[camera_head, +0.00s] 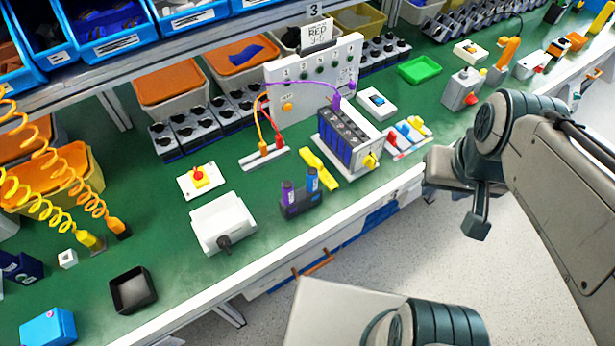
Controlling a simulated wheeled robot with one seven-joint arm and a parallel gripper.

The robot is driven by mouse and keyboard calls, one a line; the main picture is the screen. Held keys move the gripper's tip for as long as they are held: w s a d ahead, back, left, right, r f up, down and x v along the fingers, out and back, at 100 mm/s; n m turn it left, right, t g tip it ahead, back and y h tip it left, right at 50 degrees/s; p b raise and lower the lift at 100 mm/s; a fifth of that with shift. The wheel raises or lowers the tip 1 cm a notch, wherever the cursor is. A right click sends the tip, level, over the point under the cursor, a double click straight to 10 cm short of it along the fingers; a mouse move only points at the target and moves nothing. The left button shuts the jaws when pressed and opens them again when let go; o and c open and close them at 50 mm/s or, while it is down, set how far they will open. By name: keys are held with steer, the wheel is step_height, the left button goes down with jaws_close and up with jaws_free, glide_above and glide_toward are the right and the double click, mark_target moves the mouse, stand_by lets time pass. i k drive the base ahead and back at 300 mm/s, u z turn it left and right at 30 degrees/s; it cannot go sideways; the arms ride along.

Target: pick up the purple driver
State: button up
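The purple driver (288,194) stands upright in a small dark holder (302,207) near the bench's front edge. A blue driver (312,180) stands beside it on the right in the same holder. The lower part of the purple driver is hidden in the holder. My gripper (476,218) hangs beyond the bench's front edge, well to the right of the drivers and apart from them. I see it partly from the side, and its finger gap cannot be made out. Nothing visible is held in it.
A white box with a black knob (223,223) stands left of the holder. A yellow part (319,169) and a blue module rack (348,140) stand close behind it. A small switch (200,180) lies farther left. The green bench (160,240) has bare patches there.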

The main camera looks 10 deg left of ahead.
mark_target(287, 186)
steer(key=z, duration=0.35)
steer(key=k, duration=0.8)
steer(key=u, duration=0.7)
steer(key=i, duration=0.85)
steer(key=u, duration=0.6)
steer(key=k, duration=0.55)
steer(key=u, duration=0.35)
steer(key=i, duration=0.45)
steer(key=z, duration=0.4)
